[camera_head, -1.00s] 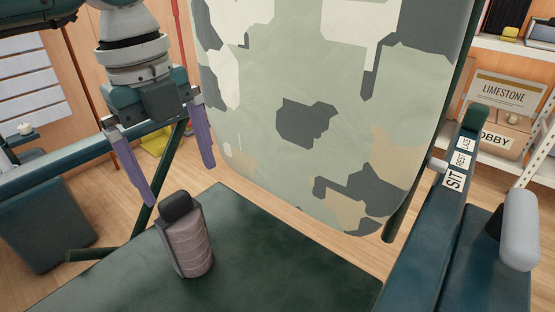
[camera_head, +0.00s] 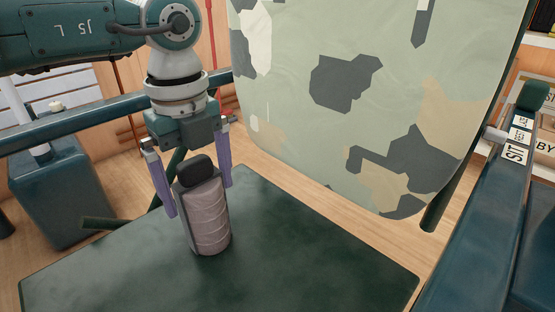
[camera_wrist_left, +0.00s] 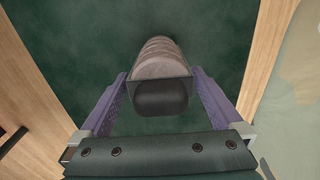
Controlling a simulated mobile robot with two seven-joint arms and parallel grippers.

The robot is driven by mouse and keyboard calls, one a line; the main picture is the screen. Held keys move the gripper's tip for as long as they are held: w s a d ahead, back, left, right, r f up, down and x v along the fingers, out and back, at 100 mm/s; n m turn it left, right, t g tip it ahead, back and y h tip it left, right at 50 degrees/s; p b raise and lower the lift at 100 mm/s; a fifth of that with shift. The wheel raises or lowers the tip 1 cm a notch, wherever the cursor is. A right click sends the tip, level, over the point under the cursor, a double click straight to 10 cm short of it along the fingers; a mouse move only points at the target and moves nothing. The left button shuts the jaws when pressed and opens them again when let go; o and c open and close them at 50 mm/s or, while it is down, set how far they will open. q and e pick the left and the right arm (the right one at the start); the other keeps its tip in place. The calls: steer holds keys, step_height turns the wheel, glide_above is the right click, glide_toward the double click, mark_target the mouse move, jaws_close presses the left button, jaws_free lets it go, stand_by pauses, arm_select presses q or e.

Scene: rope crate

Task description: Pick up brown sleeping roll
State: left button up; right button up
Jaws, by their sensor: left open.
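The brown sleeping roll (camera_head: 206,214) stands upright on the dark green chair seat (camera_head: 300,262), with a black rounded piece on its top. In the left wrist view the roll (camera_wrist_left: 158,58) lies between the purple fingers, with its dark top nearest the camera. My left gripper (camera_head: 199,199) is open and points down, with one finger on each side of the roll's upper part. My right gripper is in neither view.
A camouflage-patterned backrest (camera_head: 350,100) rises behind the seat. A dark green armrest (camera_head: 500,190) with white labels runs along the right. The seat around the roll is clear.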

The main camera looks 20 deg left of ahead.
arm_select(q)
steer(key=shift+c, duration=0.2)
steer(key=shift+r, duration=0.1)
steer(key=c, duration=1.5)
